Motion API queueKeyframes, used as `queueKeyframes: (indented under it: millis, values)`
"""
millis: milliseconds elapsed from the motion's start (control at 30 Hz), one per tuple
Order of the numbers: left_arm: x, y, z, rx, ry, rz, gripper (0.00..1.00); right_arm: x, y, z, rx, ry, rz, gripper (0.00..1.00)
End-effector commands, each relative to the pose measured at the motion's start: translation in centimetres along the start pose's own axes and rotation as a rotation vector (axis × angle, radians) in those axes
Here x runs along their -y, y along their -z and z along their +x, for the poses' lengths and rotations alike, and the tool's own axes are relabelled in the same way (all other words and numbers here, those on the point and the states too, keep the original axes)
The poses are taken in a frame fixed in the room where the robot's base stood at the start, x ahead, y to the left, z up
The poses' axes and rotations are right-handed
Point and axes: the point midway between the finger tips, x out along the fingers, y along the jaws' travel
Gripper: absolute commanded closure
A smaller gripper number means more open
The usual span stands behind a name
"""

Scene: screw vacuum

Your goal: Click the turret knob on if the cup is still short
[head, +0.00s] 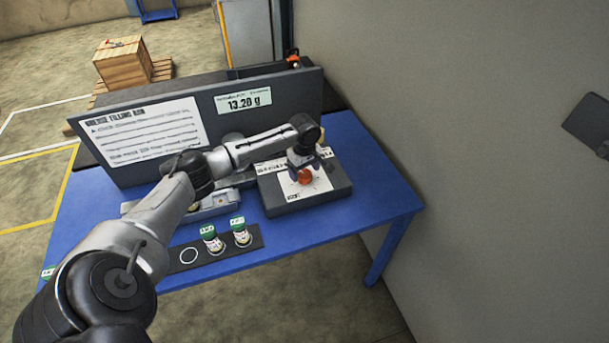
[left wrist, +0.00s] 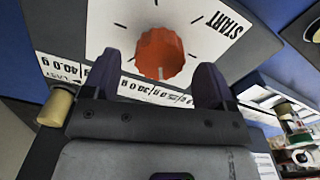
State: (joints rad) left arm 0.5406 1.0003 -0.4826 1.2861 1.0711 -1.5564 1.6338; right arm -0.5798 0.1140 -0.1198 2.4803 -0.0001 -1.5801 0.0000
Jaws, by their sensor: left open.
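The orange-red turret knob (head: 305,176) sits on a dark grey box (head: 330,196) with a white dial label. In the left wrist view the knob (left wrist: 160,54) shows large, with START and gram marks such as 30.0 g and 40.0 g around it. My left gripper (left wrist: 165,80) is open, its two dark fingers on either side of the knob's near edge; I cannot tell whether they touch it. In the head view my left gripper (head: 308,160) is just above the knob. A display (head: 243,101) reads 13.20 g. The cup on the scale is not clearly visible, partly behind my arm.
A black strip (head: 188,256) on the blue table (head: 370,190) holds two small green-topped containers (head: 211,238) (head: 241,232) and an empty ring. A dark panel (head: 290,88) with an instruction sheet stands behind. A grey wall (head: 480,150) is to the right.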

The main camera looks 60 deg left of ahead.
Motion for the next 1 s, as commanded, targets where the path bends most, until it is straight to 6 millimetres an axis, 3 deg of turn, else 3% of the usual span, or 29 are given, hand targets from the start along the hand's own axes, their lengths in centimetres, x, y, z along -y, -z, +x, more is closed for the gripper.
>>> queueKeyframes:
  millis: [200,600,1000]
  values:
    - [0.0,0.0,1.6,0.000,0.001,0.001,0.21,0.0,-0.1,0.4,0.001,0.000,0.000,0.57]
    - [0.0,0.0,1.9,0.000,0.000,0.001,0.22,-0.2,-0.2,0.4,0.002,-0.007,-0.009,0.57]
    - [0.0,0.0,1.9,0.000,0.001,0.001,0.60,-0.2,-0.2,0.4,0.003,-0.007,-0.009,0.57]
